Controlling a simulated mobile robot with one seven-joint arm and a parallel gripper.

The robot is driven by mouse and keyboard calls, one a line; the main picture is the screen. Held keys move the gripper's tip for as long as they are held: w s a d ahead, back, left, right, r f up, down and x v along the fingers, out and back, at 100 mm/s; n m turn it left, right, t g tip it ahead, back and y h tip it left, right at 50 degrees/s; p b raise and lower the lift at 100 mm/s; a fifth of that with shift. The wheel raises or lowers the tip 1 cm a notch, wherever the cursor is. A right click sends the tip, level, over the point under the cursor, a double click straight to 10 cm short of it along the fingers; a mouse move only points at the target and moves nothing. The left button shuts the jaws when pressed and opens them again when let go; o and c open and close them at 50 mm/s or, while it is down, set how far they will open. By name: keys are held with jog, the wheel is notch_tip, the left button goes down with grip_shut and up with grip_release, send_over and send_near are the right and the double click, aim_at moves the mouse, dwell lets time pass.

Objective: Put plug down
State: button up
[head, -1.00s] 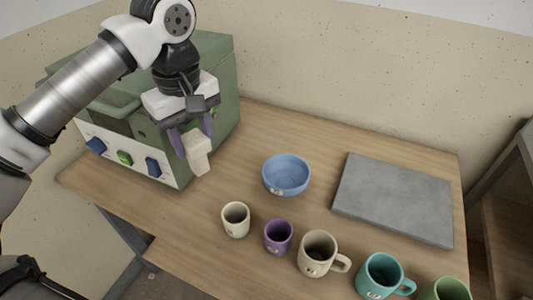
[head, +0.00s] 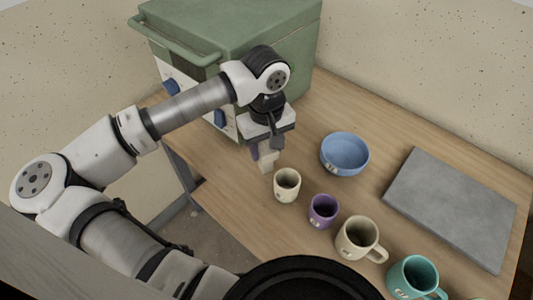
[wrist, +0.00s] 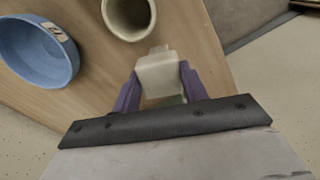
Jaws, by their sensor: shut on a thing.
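The plug (head: 267,162) is a small cream block. My gripper (head: 265,150) is shut on it and points down over the wooden table, just behind the cream cup (head: 287,186) in the head view. In the wrist view the plug (wrist: 158,72) sits between the two purple fingers of my gripper (wrist: 160,84), with its free end toward the cream cup (wrist: 129,14). I cannot tell whether the plug touches the table.
A blue bowl (head: 345,154) stands to the right of my gripper. A purple cup (head: 323,210), a beige mug (head: 358,238) and a teal mug (head: 413,276) line the front edge. A grey slab (head: 452,207) lies at right. A green machine (head: 235,40) stands behind.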

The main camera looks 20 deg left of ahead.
jog(key=shift+f, duration=1.9)
jog(key=shift+f, duration=0.2)
jog(key=o, duration=1)
jog(key=shift+o, duration=0.2)
jog(key=shift+r, duration=0.1)
notch_tip(320, 180, up, 12)
jog(key=shift+r+b, duration=0.1)
jog(key=shift+b, duration=0.4)
